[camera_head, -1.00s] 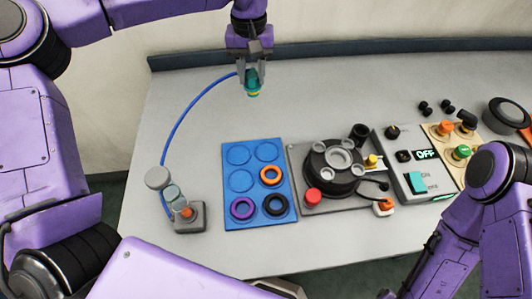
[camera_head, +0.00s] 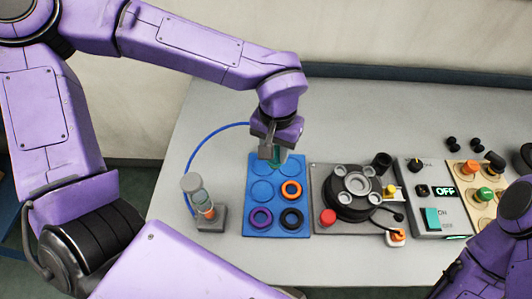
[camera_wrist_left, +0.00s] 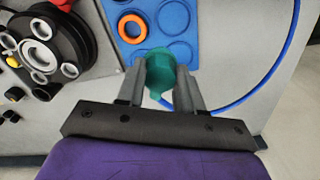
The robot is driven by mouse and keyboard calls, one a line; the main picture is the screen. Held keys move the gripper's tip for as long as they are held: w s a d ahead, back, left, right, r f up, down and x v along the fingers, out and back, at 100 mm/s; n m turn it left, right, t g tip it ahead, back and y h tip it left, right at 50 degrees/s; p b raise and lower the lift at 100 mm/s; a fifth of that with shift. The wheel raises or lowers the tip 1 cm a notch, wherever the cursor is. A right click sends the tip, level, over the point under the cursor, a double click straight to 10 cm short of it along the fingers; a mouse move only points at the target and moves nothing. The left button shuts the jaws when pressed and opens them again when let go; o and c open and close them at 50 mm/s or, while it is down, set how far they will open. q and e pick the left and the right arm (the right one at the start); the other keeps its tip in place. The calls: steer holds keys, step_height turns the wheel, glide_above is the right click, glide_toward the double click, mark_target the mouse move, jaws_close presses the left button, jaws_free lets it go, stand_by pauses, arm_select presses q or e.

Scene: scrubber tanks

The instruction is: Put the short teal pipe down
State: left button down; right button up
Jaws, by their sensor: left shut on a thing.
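My left gripper (camera_head: 271,154) is shut on the short teal pipe (camera_head: 276,158), which hangs below the fingers over the back row of the blue tray (camera_head: 250,205). The teal pipe (camera_wrist_left: 160,72) also shows between the fingertips in the left wrist view, covering part of the tray's near recesses. I cannot tell whether it touches the tray. The tray has round recesses. An orange ring (camera_head: 291,189), a purple ring (camera_head: 261,217) and a black ring (camera_head: 291,218) sit in some of them.
A round black device (camera_head: 350,195) with a red knob stands right of the tray. A clear tube stand (camera_head: 205,210) with a blue hose is on the left.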

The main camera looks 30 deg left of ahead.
arm_select(q)
steer(key=w+a+f, duration=0.1)
steer(key=f, duration=0.2)
steer(key=w+a+f+p, duration=0.1)
steer(key=a+f, duration=0.1)
steer(key=f, duration=0.1)
steer(key=w+a+f, duration=0.1)
steer(key=a+f, duration=0.1)
steer(key=f, duration=0.1)
steer(key=shift+w+a+p, duration=0.25)
steer(key=shift+w+p, duration=0.1)
steer(key=shift+p, duration=0.05)
steer(key=shift+w+f, duration=0.15)
steer(key=shift+f, duration=0.25)
arm_select(e)
step_height(320, 180, up, 2)
steer(key=shift+s+r, duration=0.1)
steer(key=shift+s, duration=0.05)
arm_select(q)
steer(key=shift+d, duration=0.1)
steer(key=c, duration=0.7)
jaws_free()
steer(key=shift+c, duration=0.2)
step_height(320, 180, up, 12)
steer(key=shift+b, duration=0.45)
arm_select(e)
steer(key=shift+f, duration=0.35)
